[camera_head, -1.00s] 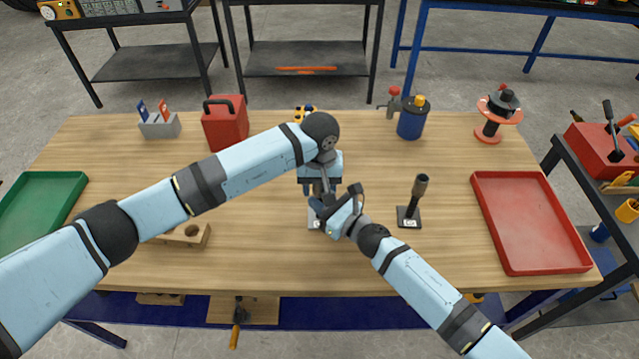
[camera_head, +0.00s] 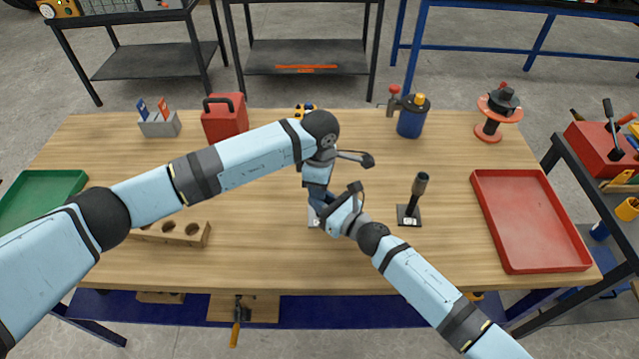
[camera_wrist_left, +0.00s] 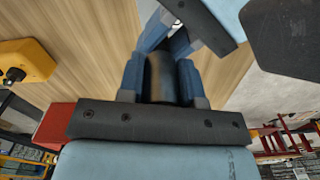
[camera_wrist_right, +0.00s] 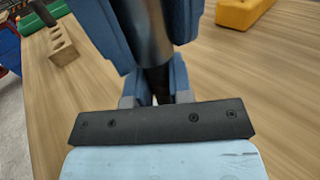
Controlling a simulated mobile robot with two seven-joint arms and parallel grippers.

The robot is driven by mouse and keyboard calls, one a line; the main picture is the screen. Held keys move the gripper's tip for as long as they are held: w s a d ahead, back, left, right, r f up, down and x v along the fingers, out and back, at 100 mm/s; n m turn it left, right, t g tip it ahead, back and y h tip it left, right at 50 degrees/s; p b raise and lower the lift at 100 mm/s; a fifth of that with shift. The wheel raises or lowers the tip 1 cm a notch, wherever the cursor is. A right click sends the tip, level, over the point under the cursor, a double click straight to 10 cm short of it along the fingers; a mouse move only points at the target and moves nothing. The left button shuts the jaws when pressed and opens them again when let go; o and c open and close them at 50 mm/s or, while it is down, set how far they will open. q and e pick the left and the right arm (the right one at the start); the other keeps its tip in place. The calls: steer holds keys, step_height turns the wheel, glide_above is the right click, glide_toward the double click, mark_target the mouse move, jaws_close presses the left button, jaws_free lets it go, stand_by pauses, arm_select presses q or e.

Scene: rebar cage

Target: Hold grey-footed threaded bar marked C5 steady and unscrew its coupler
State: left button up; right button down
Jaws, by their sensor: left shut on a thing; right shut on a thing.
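The grey foot (camera_head: 313,217) of a bar stands on the table under my grippers; its marking is too small to read. The bar is mostly hidden by my grippers in the head view. My left gripper (camera_head: 319,197), reaching from above, is shut on the dark metallic coupler (camera_wrist_left: 160,76), which shows between its blue fingers in the left wrist view. My right gripper (camera_head: 329,214) is just below and to the right, shut on the bar, whose dark shaft (camera_wrist_right: 160,82) shows in the right wrist view. The two grippers are very close together; I cannot tell whether they touch.
Another upright bar with a coupler on a dark foot (camera_head: 402,222) stands to the right. A red tray (camera_head: 483,179) lies farther right, a green tray (camera_head: 78,178) far left. A wooden block with holes (camera_head: 200,236) is front left. A red can (camera_head: 224,130) stands behind my left arm.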

arm_select(q)
steer(key=n, duration=0.8)
steer(key=shift+n, duration=0.4)
steer(key=n, duration=0.8)
steer(key=shift+n, duration=0.3)
steer(key=n, duration=1.1)
steer(key=shift+n, duration=0.3)
